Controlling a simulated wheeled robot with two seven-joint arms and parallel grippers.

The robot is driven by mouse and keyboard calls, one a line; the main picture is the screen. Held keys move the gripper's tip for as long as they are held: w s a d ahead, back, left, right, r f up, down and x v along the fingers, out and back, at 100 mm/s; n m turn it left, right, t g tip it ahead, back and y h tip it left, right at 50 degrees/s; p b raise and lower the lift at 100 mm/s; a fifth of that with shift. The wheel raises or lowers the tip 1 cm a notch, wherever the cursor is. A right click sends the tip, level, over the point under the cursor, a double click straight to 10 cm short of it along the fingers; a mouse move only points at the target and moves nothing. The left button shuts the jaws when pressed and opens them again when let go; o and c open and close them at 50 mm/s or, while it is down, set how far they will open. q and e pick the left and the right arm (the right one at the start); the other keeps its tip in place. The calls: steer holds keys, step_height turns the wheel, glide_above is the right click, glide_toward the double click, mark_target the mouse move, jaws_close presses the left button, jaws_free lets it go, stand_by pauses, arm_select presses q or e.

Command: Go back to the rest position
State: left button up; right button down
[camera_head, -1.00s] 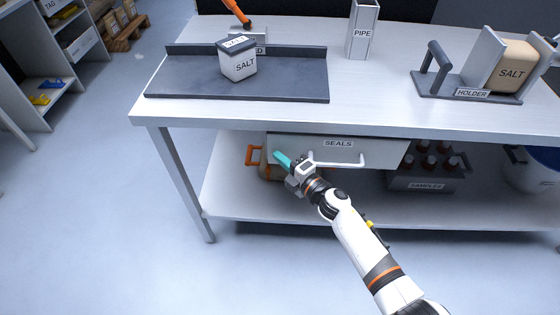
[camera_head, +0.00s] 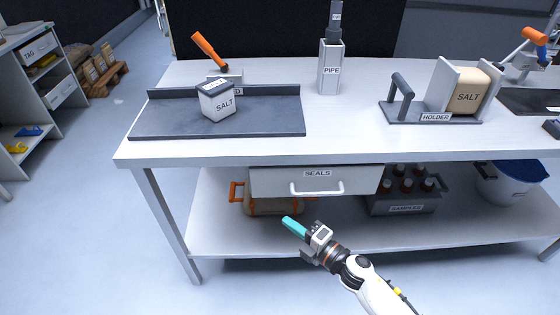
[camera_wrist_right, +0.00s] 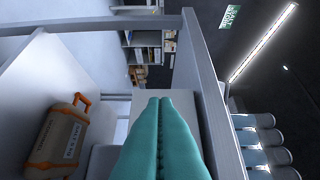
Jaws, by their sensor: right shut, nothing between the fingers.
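My right gripper (camera_head: 293,226) has teal fingers and is held low in front of the workbench (camera_head: 250,153), below the white drawer (camera_head: 270,183) labelled SEALS. In the right wrist view its fingers (camera_wrist_right: 165,105) lie together, with nothing between them. The right arm comes in from the bottom right and touches nothing that I can see. My left gripper is not in view.
A tan case (camera_head: 270,206) with orange handles and a SAMPLES crate (camera_head: 400,203) stand on the lower shelf. A salt box (camera_head: 217,106) sits on the dark tray (camera_head: 165,120). The PIPE box (camera_head: 328,75) and holder (camera_head: 410,117) are also on the bench.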

steer(key=s+d+f+m+g+h+p, duration=0.1)
steer(key=s+d+f+m+h, duration=0.3)
steer(key=f, duration=0.5)
steer(key=s+d+f+m+g+h+p, duration=0.1)
steer(key=s+d+f+m+h+p, duration=0.15)
steer(key=s+d+f+m, duration=0.45)
steer(key=s+d+f+m+g+h, duration=0.1)
steer(key=s+d+f+m+h, duration=0.25)
steer(key=f, duration=0.65)
steer(key=s+d+f+m+g+h+p, duration=0.1)
steer(key=s+f+m+g, duration=0.2)
steer(key=s, duration=0.7)
steer(key=s+d+f+m+g+h+p, duration=0.1)
steer(key=s+d+f+m+g, duration=0.1)
steer(key=s, duration=0.8)
steer(key=s+d+f+m+g, duration=0.1)
steer(key=s+f+m+g, duration=0.2)
steer(key=s, duration=0.7)
step_height(320, 180, down, 3)
steer(key=shift+d+r+m+g+h+p, duration=0.15)
steer(key=shift+m+g+h+p, duration=0.25)
steer(key=shift+m, duration=0.65)
